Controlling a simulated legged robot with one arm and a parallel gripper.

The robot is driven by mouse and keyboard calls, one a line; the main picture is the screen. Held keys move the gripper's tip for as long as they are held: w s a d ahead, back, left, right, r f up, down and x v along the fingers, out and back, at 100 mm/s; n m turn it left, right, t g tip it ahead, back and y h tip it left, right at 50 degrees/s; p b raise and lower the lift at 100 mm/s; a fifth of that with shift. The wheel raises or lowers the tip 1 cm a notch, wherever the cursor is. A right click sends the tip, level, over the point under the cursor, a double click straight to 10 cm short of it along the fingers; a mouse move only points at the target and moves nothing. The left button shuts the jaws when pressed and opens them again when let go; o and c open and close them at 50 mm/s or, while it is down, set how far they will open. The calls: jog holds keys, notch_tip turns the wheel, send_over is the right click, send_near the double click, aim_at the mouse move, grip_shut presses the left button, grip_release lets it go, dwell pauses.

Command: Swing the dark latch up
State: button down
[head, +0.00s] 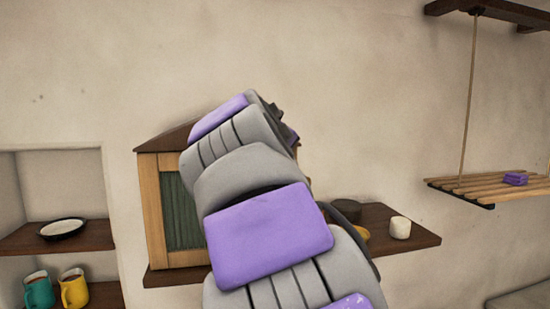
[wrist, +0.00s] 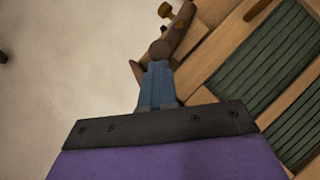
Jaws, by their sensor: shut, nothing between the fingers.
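In the wrist view my gripper (wrist: 160,66) is shut, with its blue-grey fingers together and nothing between them. A dark brown piece with a rounded end (wrist: 160,48), which looks like the latch, lies right at the fingertips; I cannot tell whether they touch. The wooden cabinet with green ribbed panels (wrist: 262,75) fills the right side of this view. In the head view the cabinet (head: 153,215) stands on a wall shelf. My arm covers much of its front and hides the latch and fingers there.
The dark wall shelf (head: 405,240) holds a white cup (head: 400,228) right of the cabinet. A niche at left has a dish (head: 62,229) and teal (head: 38,291) and yellow (head: 74,289) mugs. A slatted hanging shelf (head: 470,189) is at right. The wall between is bare.

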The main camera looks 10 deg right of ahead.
dwell(0.3)
jog(key=shift+w+r+p, duration=0.2)
jog(key=shift+r+p, duration=0.5)
jog(key=shift+s, duration=0.1)
